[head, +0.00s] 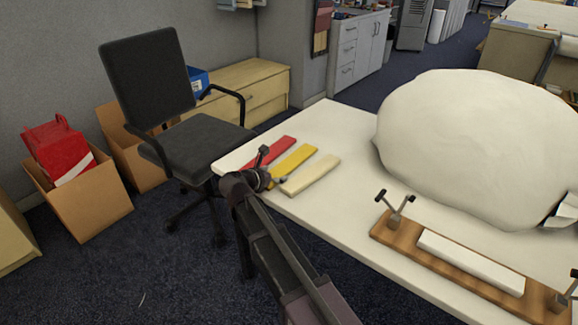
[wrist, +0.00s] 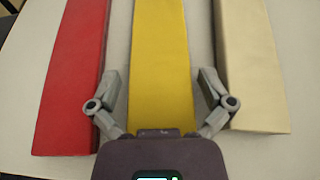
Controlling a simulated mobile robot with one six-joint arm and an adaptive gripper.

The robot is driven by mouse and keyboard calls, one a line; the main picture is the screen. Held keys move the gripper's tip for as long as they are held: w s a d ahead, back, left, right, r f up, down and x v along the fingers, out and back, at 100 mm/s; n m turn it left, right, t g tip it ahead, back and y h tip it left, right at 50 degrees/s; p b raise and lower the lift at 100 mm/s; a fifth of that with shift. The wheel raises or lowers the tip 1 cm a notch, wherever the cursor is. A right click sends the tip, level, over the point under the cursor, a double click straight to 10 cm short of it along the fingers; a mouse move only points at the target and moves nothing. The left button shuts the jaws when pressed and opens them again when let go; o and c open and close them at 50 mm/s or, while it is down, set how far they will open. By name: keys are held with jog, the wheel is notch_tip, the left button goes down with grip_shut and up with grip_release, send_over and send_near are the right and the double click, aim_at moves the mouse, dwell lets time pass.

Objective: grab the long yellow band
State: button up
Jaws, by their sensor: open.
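The long yellow band (head: 292,161) lies flat on the cloth table (head: 335,128), between a red band and a cream band. In the wrist view the yellow band (wrist: 161,65) runs up the middle of the picture. My gripper (wrist: 159,74) is open, with one finger on each side of the yellow band as seen from the wrist. Nothing is held. Whether the fingertips are at the band's height cannot be told. My gripper (head: 268,163) shows in the head view at the near edge of the table, partly in front of the bands.
The red band (wrist: 71,75) lies close on the left and the cream band (wrist: 250,75) on the right. A large white bulky shape (head: 475,140) fills the table's right part. A wooden board with clamps (head: 400,237) lies nearer. An office chair (head: 150,80) stands left.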

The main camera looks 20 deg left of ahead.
jog(key=c, duration=1)
jog(key=shift+o, duration=0.2)
jog(key=shift+r, duration=0.15)
notch_tip(320, 180, up, 4)
jog(key=p, duration=0.4)
jog(key=shift+f, duration=0.2)
jog(key=s+d+r+p, duration=0.1)
jog(key=s+d, duration=0.1)
jog(key=s, duration=1.4)
jog(key=shift+d, duration=0.2)
jog(key=shift+w+r, duration=0.1)
jog(key=shift+r, duration=0.1)
